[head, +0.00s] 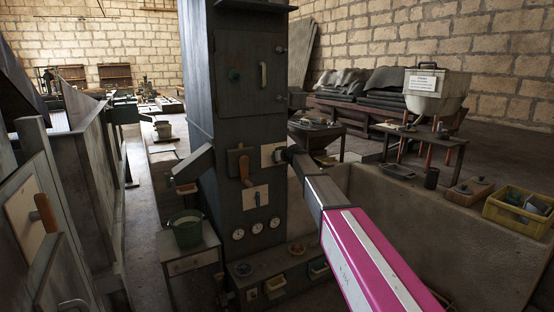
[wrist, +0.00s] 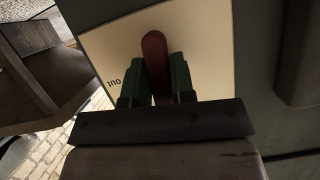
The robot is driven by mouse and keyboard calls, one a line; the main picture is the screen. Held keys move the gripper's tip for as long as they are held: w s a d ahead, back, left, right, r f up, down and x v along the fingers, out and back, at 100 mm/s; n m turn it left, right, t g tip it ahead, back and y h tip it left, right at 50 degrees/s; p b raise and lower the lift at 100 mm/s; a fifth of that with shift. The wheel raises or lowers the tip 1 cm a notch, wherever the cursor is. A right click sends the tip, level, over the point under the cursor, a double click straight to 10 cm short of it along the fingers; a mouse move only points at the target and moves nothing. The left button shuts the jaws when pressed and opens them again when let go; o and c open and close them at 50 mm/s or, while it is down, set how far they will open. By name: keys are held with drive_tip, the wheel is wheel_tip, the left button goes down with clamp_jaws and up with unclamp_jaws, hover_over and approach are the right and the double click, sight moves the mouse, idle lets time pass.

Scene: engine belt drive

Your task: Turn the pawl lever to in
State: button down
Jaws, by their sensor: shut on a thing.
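The pawl lever (wrist: 155,55) shows in the wrist view as a red-brown handle standing in front of a cream plate (wrist: 205,40). The word "out" is readable, turned over, at the plate's left edge. My gripper (wrist: 157,80) has its two dark green fingers on either side of the handle, shut on it. The lever's pivot and lower part are hidden behind the fingers and the gripper body. In the head view my gripper (head: 282,155) is at the right side of the cream plate (head: 267,155) on the dark machine column; the handle cannot be made out there.
The dark column (head: 245,125) also carries another brown lever (head: 245,168), a lower plate (head: 255,198) and dials (head: 257,228). A green bucket (head: 187,230) stands at its left. A low wall (head: 440,215) and a yellow crate (head: 518,210) are to the right.

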drive_tip(key=shift+n+h, duration=0.4)
drive_tip(key=shift+n, duration=0.1)
idle(0.3)
drive_tip(key=c, duration=1)
unclamp_jaws()
drive_tip(key=shift+d, duration=0.1)
drive_tip(key=v, duration=1)
drive_tip(key=shift+s, duration=0.45)
drive_tip(key=shift+d, duration=0.15)
